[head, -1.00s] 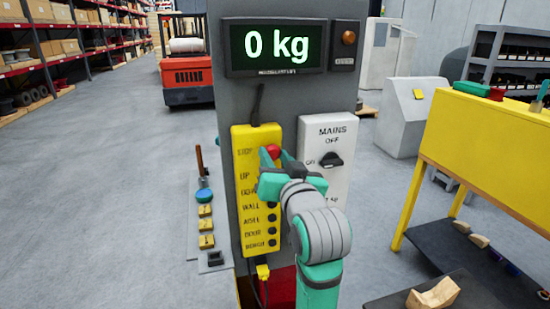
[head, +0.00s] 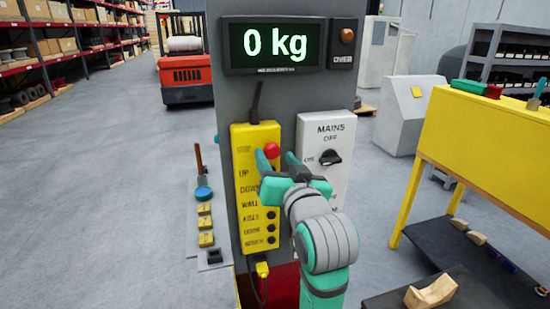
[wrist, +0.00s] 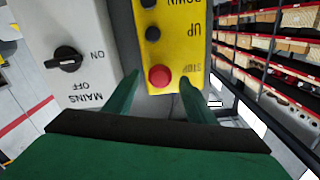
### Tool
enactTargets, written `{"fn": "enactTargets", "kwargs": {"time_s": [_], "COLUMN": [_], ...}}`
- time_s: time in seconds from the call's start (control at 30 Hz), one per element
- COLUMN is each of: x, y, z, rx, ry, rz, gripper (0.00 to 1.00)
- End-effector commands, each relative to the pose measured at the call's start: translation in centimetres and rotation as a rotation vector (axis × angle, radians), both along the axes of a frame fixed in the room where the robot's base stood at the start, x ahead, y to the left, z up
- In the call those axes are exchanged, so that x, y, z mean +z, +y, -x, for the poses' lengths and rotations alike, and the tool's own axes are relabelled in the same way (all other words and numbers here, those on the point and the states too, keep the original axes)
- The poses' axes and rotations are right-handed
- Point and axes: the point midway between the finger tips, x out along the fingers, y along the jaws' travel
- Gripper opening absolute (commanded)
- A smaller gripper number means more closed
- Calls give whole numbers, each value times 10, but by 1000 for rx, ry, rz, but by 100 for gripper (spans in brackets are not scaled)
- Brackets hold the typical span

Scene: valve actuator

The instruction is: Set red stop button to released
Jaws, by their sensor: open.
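The red stop button (head: 272,151) sits at the top of the yellow control box (head: 243,165), beside the word STOP. In the wrist view the red button (wrist: 160,76) shows between and beyond my two green fingers, with the box upside down. My gripper (head: 272,163) is open and empty, its fingertips just below the button in the head view. I see no contact with the button. Whether the button is pressed in or out I cannot tell. My gripper partly hides the upper black buttons of the box in the head view.
A white MAINS panel with a black rotary knob (head: 330,157) is close on the right of the yellow box. The display (head: 275,46) above reads 0 kg. A narrow panel with a blue button (head: 203,194) stands at left. A yellow workbench (head: 490,140) is at right.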

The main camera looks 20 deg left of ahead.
Motion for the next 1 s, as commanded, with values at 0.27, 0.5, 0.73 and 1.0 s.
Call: {"fn": "enactTargets", "kwargs": {"time_s": [0.27, 0.5, 0.73, 1.0], "x": [1, 0, -1, -1], "y": [-30, -48, -53, -53], "z": [43, 71, 80, 80], "rx": [-3, -1, 1, 0], "ry": [-3, -2, 1, 1], "rz": [0, 0, 0, 0], "gripper": [50, 50, 50, 50]}}
